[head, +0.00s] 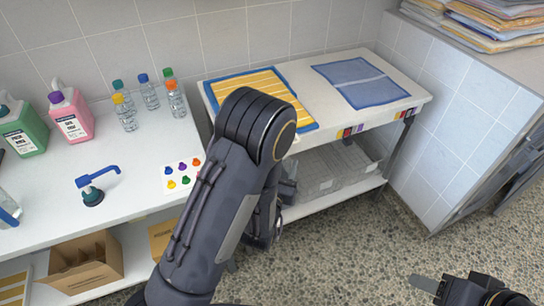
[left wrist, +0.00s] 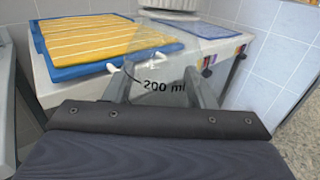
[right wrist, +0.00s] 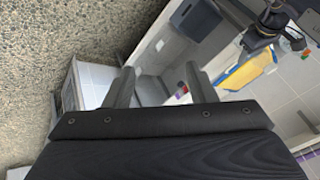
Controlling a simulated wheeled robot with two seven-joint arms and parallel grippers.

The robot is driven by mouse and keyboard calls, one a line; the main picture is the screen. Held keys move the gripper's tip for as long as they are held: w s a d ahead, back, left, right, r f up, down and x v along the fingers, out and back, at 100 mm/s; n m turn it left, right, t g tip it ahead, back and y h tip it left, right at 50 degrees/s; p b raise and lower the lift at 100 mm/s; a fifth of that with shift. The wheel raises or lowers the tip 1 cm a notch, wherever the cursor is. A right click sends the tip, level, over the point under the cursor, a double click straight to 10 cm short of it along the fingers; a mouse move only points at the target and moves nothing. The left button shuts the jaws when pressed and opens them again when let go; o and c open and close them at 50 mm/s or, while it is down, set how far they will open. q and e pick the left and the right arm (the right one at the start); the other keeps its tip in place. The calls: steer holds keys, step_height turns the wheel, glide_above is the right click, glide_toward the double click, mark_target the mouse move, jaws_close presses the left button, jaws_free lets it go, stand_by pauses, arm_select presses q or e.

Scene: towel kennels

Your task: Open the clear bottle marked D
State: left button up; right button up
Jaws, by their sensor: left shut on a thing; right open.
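My left gripper (left wrist: 160,88) is shut on a clear see-through thing (left wrist: 164,62) printed "200 ml". I cannot tell its full shape, and no letter D shows on it. In the head view my left arm hides this gripper and what it holds. Several small clear bottles (head: 127,115) with yellow, teal, blue, green and orange caps stand at the back of the left counter; no letters are readable on them. My right gripper (right wrist: 160,90) is open and empty, away from the counters; it also shows at the lower right of the head view (head: 428,285).
A yellow striped towel on a blue tray (head: 302,126) and a blue towel (head: 362,82) lie on the right table. Floor is free at right.

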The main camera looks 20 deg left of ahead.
arm_select(q)
steer(key=d+f+m+g+h, duration=0.1)
steer(key=d+f+m+h, duration=0.3)
steer(key=d+f+h, duration=0.2)
steer(key=shift+d+f, duration=0.25)
steer(key=shift+d, duration=0.9)
steer(key=shift+d+f+m+h, duration=0.15)
steer(key=shift+d+m+h, duration=0.15)
steer(key=shift+h, duration=0.1)
jaws_close()
arm_select(e)
steer(key=w+a+r+m+g, duration=0.2)
steer(key=w+a+r+m, duration=0.15)
steer(key=w+m, duration=0.4)
steer(key=w+a+r+m+g, duration=0.2)
steer(key=w+a+m, duration=0.2)
steer(key=w, duration=0.6)
steer(key=w+a+f+m+g+h, duration=0.15)
steer(key=w+a+m, duration=0.3)
steer(key=a, duration=0.45)
steer(key=w+a+f+m+h, duration=0.2)
steer(key=w+a+f+m, duration=0.15)
steer(key=a+m, duration=0.4)
step_height(320, 180, down, 7)
steer(key=a+n, duration=0.1)
steer(key=a, duration=0.1)
steer(key=shift+a+f+n, duration=0.2)
steer(key=shift+n, duration=0.15)
